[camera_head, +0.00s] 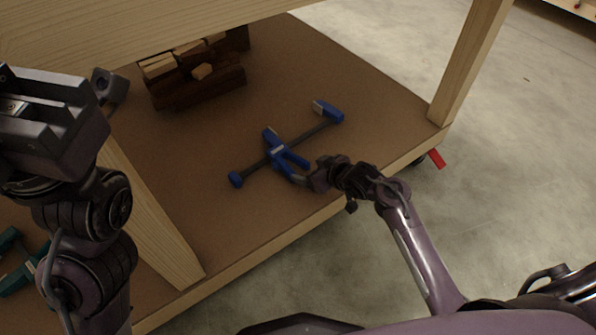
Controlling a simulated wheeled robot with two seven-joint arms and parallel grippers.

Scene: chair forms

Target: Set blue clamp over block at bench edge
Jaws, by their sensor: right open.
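A blue clamp (278,151) with a dark bar lies slantwise on the brown lower shelf (205,212) of the wooden bench. One blue jaw is at its upper right end, and a blue end piece is at its lower left. My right gripper (301,176) is at the clamp's blue handle, near its middle, and is open; whether it touches the handle I cannot tell. My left gripper (45,115) is large at the left, high and close to the camera; its fingertips are not clear. The block at the bench edge is not clearly seen.
A dark wooden box (200,85) with light wood pieces stands at the back of the shelf. Bench legs (470,60) stand at right and at left (150,215). A green clamp (22,265) lies at lower left. A red lever (436,158) juts below the shelf corner. The bench top overhangs.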

